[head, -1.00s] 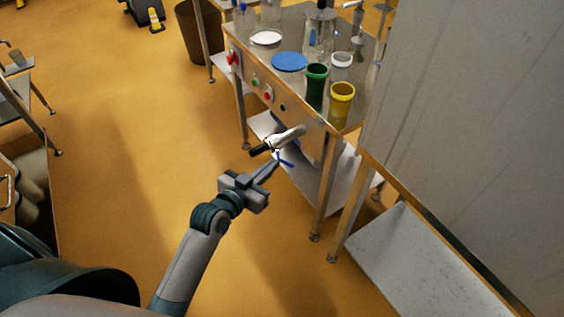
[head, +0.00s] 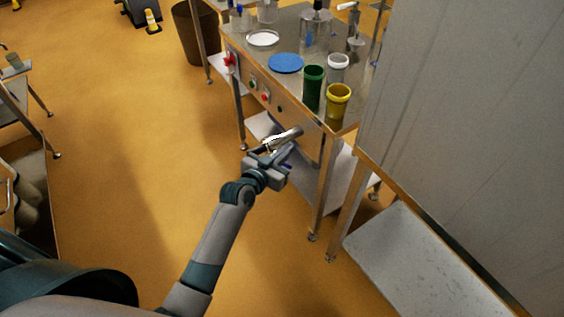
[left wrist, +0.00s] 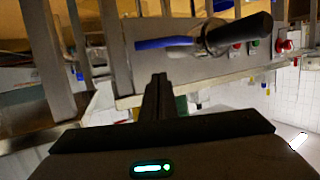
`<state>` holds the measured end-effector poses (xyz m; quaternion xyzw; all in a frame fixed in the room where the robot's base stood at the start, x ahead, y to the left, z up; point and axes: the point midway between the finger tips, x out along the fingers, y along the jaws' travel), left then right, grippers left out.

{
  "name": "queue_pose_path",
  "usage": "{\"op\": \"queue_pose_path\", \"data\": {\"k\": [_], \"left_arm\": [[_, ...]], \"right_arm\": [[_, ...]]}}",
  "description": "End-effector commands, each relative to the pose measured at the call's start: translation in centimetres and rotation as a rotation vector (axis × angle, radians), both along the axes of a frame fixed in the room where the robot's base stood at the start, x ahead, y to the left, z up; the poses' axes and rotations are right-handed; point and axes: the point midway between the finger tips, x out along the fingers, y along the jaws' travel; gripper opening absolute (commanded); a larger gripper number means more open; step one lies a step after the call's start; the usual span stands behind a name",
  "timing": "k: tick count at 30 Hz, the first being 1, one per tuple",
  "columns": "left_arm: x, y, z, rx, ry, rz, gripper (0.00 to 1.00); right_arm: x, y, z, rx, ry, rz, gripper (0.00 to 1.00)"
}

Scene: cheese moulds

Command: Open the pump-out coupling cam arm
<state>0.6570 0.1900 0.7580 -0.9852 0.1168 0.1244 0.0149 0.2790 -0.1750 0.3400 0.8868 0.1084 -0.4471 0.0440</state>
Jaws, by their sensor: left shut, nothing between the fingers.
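The pump-out coupling (head: 285,138) is a metal pipe stub sticking out from the front of the steel table. In the head view only a bit of blue shows beside my gripper. My left gripper (head: 276,155) is shut and empty, close in front of the coupling. In the left wrist view its fingertips (left wrist: 159,78) are just below the blue arms; I cannot tell whether they touch. My right gripper is not in view.
The steel table (head: 262,76) carries a green cup (head: 313,90), a yellow cup (head: 337,104), a blue lid (head: 286,63) and glassware. A red knob (head: 230,60) and buttons are on its front. A grey wall panel (head: 465,110) stands right.

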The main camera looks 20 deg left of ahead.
Motion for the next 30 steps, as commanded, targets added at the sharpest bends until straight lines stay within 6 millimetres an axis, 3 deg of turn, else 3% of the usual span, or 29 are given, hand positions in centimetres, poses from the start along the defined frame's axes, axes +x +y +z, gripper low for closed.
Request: {"op": "queue_pose_path", "data": {"k": [9,30], "left_arm": [[-2.1,0.5,-3.0,0.001,0.003,-0.001,0.0],[-3.3,1.4,-4.0,0.004,0.004,-0.002,0.0]], "right_arm": [[-1.0,-0.2,-0.4,-0.005,0.027,-0.003,0.31],[-1.0,0.2,-0.2,-0.001,0.03,-0.004,0.31]]}}
